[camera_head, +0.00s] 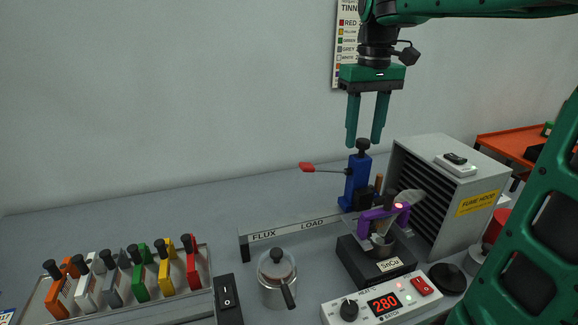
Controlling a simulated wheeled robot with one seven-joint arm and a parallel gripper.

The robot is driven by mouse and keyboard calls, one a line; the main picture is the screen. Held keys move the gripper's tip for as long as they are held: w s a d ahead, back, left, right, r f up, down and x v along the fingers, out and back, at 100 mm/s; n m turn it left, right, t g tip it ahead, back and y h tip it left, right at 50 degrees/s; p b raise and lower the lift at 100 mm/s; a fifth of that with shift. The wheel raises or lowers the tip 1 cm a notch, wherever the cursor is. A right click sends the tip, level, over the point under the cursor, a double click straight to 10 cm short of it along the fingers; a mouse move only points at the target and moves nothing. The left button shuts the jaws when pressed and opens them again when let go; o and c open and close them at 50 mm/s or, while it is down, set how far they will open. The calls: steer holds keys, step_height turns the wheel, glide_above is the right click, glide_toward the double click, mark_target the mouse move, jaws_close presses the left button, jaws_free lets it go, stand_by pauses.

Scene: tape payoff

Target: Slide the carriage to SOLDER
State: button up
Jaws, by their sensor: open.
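The carriage (357,183) is a blue upright block with a black knob (362,146) on top and a red-tipped lever (308,167) pointing left. It stands on a grey rail (285,231), just right of the LOAD label. FLUX is printed farther left; no SOLDER label can be read. My gripper (364,143) is green, points down and is open. Its fingertips are at the height of the knob in the picture, one to each side. I cannot tell whether they touch it or how they line up in depth.
Right of the carriage stand a purple clamp-like part (376,214) over the SnCu pot (366,262) and the grey fume hood (437,187). In front are a controller reading 280 (383,303) and a lidded metal pot (277,278). A rack of coloured blocks (200,306) is at left.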

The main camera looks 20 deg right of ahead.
steer(key=shift+r, duration=1.95)
